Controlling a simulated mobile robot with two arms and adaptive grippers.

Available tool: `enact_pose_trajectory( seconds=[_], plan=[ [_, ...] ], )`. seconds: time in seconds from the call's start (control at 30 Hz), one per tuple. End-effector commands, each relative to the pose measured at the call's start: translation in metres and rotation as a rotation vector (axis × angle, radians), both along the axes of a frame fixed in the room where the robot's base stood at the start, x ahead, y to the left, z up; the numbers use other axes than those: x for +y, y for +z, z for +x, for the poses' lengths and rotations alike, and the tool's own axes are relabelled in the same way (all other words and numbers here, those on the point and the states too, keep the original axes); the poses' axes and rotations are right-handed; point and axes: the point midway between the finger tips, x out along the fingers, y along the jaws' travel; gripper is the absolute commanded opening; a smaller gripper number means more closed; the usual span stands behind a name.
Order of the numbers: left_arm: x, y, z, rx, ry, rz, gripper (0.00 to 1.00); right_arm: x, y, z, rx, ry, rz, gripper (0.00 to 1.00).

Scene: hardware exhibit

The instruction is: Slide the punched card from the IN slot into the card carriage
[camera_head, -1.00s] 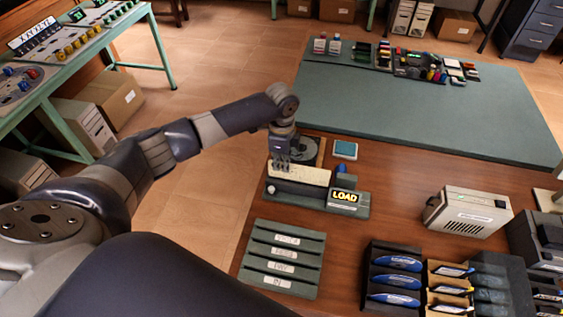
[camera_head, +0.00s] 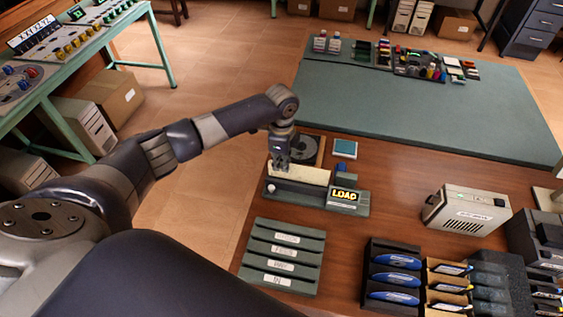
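The cream punched card (camera_head: 302,175) stands upright along the grey card carriage (camera_head: 296,193), which bears a lit "LOAD" display (camera_head: 343,195). My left gripper (camera_head: 281,168) points down at the left part of the card, its fingers over the card's upper edge. The fingers are small here, and I cannot tell whether they grip it. The card's lower edge is hidden in or behind the carriage. The slotted rack (camera_head: 283,256) in front has several labelled slots. Its lowest, the IN slot (camera_head: 276,280), shows no card. My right gripper is not in view.
A dark round disc (camera_head: 305,149) and a teal pad (camera_head: 345,148) lie behind the carriage. A beige speaker-like box (camera_head: 468,211) stands to the right. Racks with blue items (camera_head: 393,280) and pens fill the front right. Bare wooden table lies between them.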

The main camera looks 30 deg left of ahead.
Motion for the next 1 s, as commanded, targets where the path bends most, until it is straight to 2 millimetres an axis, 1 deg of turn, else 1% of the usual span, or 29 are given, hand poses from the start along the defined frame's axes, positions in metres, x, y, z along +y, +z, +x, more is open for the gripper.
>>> enact_pose_trajectory(
  seconds=[0.7,1.0],
  plan=[
    [0.000,-0.034,0.000,0.001,0.000,-0.001,0.00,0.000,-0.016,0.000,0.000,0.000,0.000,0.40],
    [0.000,-0.036,0.000,0.000,0.000,-0.001,0.00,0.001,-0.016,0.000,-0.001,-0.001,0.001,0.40]
  ],
)
